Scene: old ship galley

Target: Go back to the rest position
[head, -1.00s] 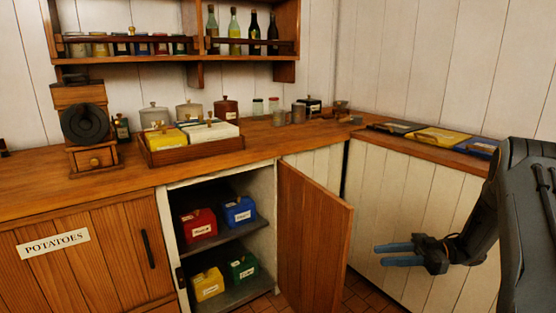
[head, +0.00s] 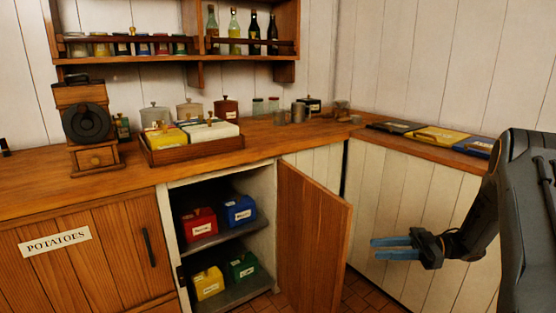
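My gripper (head: 374,248) is at the right in the head view, at the end of my dark arm. Its two blue fingers point left, with a narrow gap between them and nothing in it. It is in front of the white-panelled right counter front (head: 410,200), to the right of the open wooden cupboard door (head: 312,240). It appears apart from the door and from everything else.
The open cupboard holds red (head: 199,224), blue (head: 239,211), yellow (head: 208,283) and green (head: 243,266) boxes on two levels. On the counter stand a coffee grinder (head: 87,125) and a wooden tray (head: 197,154) with containers. Flat coloured items (head: 437,136) lie on the right counter.

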